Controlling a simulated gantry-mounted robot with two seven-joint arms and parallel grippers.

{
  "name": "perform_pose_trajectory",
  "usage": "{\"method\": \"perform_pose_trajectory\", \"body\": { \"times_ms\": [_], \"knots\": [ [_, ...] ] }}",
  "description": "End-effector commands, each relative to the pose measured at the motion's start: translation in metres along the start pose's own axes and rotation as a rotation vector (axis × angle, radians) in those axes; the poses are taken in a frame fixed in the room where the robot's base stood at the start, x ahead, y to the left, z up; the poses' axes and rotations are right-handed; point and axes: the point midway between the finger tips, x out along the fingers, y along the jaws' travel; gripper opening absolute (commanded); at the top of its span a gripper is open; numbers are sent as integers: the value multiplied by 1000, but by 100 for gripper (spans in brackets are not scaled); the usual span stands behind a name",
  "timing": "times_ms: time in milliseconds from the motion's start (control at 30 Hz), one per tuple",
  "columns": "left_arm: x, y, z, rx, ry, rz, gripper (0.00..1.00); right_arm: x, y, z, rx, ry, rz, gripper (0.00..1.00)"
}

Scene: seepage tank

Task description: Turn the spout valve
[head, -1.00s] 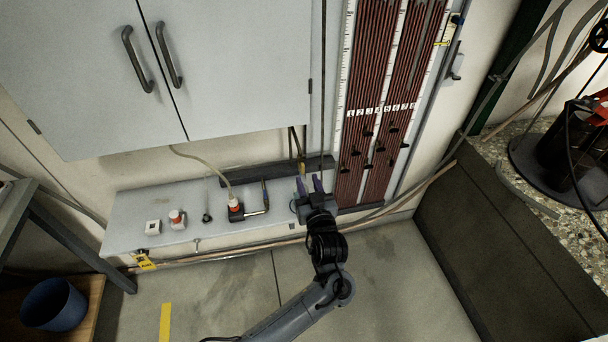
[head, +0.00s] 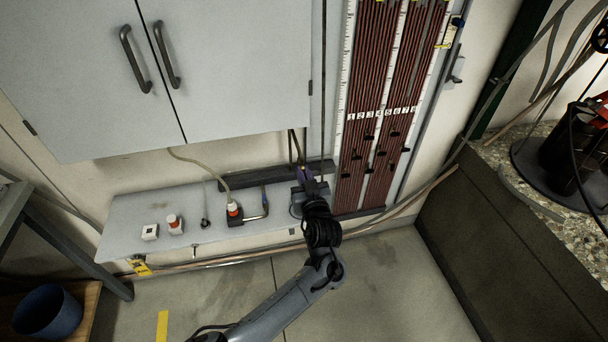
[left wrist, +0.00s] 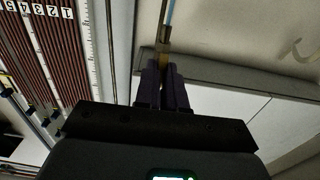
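The spout valve (left wrist: 163,46) shows in the left wrist view as a small brass-coloured fitting at the lower end of a thin blue-grey tube. In the head view the brass tube end (head: 299,158) hangs just behind my gripper, and the valve's handle cannot be made out. My left gripper (head: 306,174) is above the right end of the grey ledge. In the left wrist view its dark purple fingers (left wrist: 163,70) are close together, with the fitting between their tips. The fingers hide the fitting's lower part. My right gripper is not in view.
The manometer board (head: 378,120) with red-brown tubes stands close to the right of my gripper. A grey cabinet (head: 235,70) hangs above the ledge (head: 125,215). A red-capped plug fitting (head: 233,210) and a bent black-and-brass piece (head: 262,205) are to the left.

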Motion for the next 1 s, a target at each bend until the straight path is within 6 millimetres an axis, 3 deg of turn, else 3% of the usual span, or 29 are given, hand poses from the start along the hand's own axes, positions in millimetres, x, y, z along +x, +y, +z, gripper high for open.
{"method": "perform_pose_trajectory", "body": {
  "times_ms": [467,1000],
  "knots": [
    [0,0,-1,50,-1,0,0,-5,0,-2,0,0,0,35],
    [0,2,-2,418,-1,-1,0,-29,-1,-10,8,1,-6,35]
  ]
}}
